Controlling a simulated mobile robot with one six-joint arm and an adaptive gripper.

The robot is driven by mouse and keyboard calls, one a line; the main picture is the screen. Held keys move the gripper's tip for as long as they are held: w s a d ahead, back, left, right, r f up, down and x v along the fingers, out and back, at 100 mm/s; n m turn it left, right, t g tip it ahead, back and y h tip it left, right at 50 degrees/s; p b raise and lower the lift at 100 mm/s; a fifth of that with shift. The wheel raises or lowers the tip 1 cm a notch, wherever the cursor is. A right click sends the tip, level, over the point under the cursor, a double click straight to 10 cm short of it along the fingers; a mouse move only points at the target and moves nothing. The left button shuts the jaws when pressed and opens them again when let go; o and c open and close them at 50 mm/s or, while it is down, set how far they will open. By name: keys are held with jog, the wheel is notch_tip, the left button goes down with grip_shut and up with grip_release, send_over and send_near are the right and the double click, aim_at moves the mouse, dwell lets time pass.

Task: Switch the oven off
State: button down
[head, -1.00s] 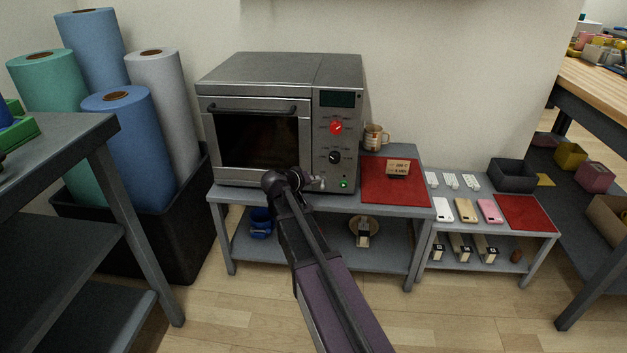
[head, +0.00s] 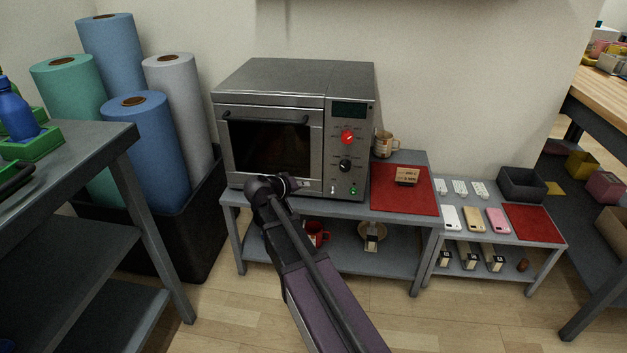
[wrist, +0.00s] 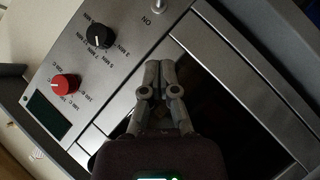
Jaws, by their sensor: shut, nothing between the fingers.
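The grey oven (head: 270,140) stands on a low grey table with its dark-windowed door shut. Its right-hand panel holds a dark display (head: 348,109), a red knob (head: 348,137), a black knob (head: 345,165), a green light (head: 353,190) and a small switch (head: 332,188). My gripper (head: 295,184) is in front of the lower door, left of the switch. In the wrist view my gripper (wrist: 160,76) is shut and empty. That view also shows the red knob (wrist: 65,84), the black knob (wrist: 100,36) and the switch's tip (wrist: 154,4) at the top edge. The switch's position is unclear.
A red mat (head: 404,199) with a small box (head: 407,177) lies right of the oven, and a mug (head: 384,144) stands behind it. A red mug (head: 316,232) is on the lower shelf. A dark bench (head: 70,150) stands at left. The floor in front is clear.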

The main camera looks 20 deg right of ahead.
jog(key=shift+f+p+v, duration=0.15)
jog(key=shift+p+v, duration=0.05)
jog(key=shift+v, duration=0.75)
jog(key=shift+f+p+v, duration=0.15)
jog(key=shift+v, duration=0.8)
jog(key=shift+s+a, duration=0.1)
jog(key=shift+s, duration=0.05)
jog(key=s+a+f+n+g+y+p, duration=0.1)
jog(key=s+a+f+g+y+p, duration=0.2)
jog(key=s+y, duration=0.5)
jog(key=s+a+f+n+g+y+p, duration=0.1)
jog(key=s+a+f+g+y, duration=0.25)
jog(key=s, duration=0.85)
notch_tip(320, 180, up, 37)
jog(key=d+p, duration=0.1)
jog(key=p, duration=3.6)
jog(key=shift+r+p, duration=0.25)
jog(key=shift+p, duration=0.05)
